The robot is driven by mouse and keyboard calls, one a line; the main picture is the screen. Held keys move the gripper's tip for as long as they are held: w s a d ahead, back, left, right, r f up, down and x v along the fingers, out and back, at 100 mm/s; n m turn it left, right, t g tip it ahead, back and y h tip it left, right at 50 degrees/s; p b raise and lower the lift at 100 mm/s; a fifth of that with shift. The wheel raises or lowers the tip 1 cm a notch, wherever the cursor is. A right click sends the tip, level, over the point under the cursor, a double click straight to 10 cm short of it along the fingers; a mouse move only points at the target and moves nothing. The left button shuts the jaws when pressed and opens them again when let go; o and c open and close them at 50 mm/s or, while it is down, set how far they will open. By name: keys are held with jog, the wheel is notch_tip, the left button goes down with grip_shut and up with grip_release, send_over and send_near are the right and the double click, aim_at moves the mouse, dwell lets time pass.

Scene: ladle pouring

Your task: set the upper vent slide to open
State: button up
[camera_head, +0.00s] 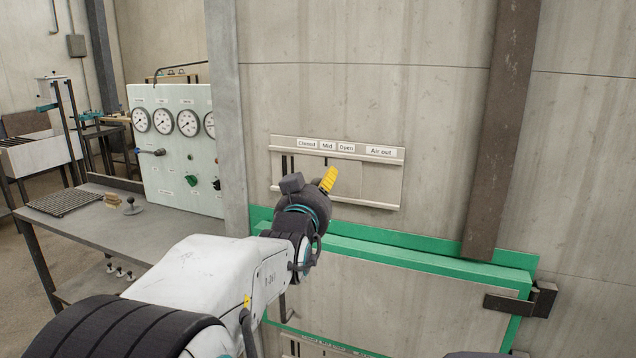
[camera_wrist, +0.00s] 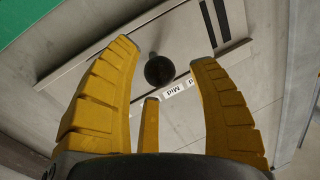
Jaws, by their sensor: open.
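The upper vent (camera_head: 388,187) is a pale panel on the concrete wall with two rails and a label strip reading Closed, Mid, Open and Air out (camera_head: 381,152). Dark slots show at its left end. A dark round knob (camera_wrist: 159,70) stands on the slide plate in the wrist view, near the Mid label (camera_wrist: 173,91). My gripper (camera_head: 328,180) is in front of the panel's lower middle, hiding the knob in the head view. In the wrist view its yellow fingers (camera_wrist: 163,54) are spread on either side of the knob, with gaps; contact is not visible.
A green-framed panel (camera_head: 420,262) juts out below the vent, with a dark bracket (camera_head: 522,300) at its right. A rusty steel post (camera_head: 500,130) stands to the right. A gauge board (camera_head: 170,175) and metal bench (camera_head: 100,232) are left. Another label strip shows at the bottom.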

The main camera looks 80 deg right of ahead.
jog(key=shift+d, duration=0.7)
jog(key=shift+o, duration=0.3)
grip_shut()
